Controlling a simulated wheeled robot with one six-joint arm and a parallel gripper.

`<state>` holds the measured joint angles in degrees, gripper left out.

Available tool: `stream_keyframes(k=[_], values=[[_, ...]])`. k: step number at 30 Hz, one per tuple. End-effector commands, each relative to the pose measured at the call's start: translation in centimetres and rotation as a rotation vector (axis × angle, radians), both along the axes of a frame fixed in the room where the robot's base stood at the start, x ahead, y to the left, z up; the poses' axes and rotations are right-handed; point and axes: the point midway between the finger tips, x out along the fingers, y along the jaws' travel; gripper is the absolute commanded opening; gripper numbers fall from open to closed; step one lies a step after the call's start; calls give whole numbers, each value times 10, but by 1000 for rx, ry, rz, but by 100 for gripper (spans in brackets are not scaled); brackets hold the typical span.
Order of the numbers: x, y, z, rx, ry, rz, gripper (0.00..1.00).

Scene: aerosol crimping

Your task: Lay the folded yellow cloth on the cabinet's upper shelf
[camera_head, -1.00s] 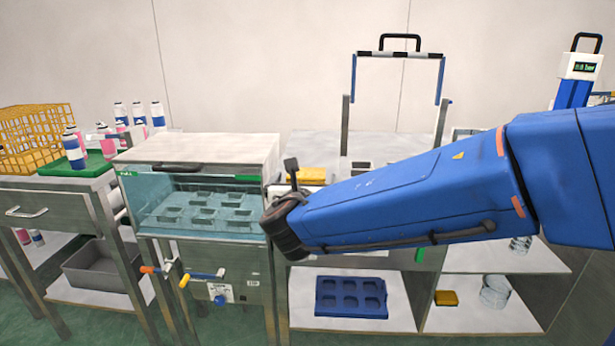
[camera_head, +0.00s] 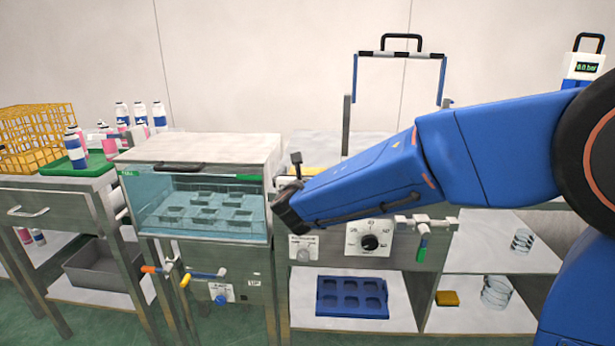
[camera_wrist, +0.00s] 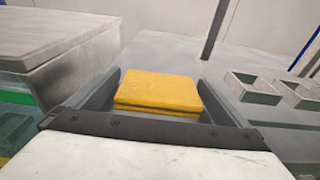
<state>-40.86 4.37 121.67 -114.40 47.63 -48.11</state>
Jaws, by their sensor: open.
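The folded yellow cloth (camera_wrist: 157,92) lies on the bench top in the wrist view, with a fold line along its front edge. In the head view only a sliver of the cloth (camera_head: 322,171) shows behind my arm. My gripper (camera_wrist: 161,80) is open, with one finger on each side of the cloth. I cannot tell whether the fingers touch it.
A blue tray (camera_head: 352,297) lies under the bench. A glass-fronted bath (camera_head: 200,208) stands left of my gripper. Small grey open boxes (camera_wrist: 252,86) are right of the cloth.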

Motion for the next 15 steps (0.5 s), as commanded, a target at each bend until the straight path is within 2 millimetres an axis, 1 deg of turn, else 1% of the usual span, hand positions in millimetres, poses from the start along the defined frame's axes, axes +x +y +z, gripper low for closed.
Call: stream_keyframes(k=[2, 7, 8, 9, 11, 12, 13, 14, 15], values=[[3, 0, 0, 0, -1, 0, 100], [3, 0, 0, 0, -1, 1, 100], [3, 0, 0, 0, 0, 1, 93], [3, 0, 0, 0, 0, 1, 83], [2, 0, 0, 0, 0, 1, 69], [2, 0, 0, 0, 0, 1, 64], [2, 0, 0, 0, 0, 1, 64], [2, 0, 0, 0, 0, 1, 60], [2, 0, 0, 0, 0, 1, 60]])
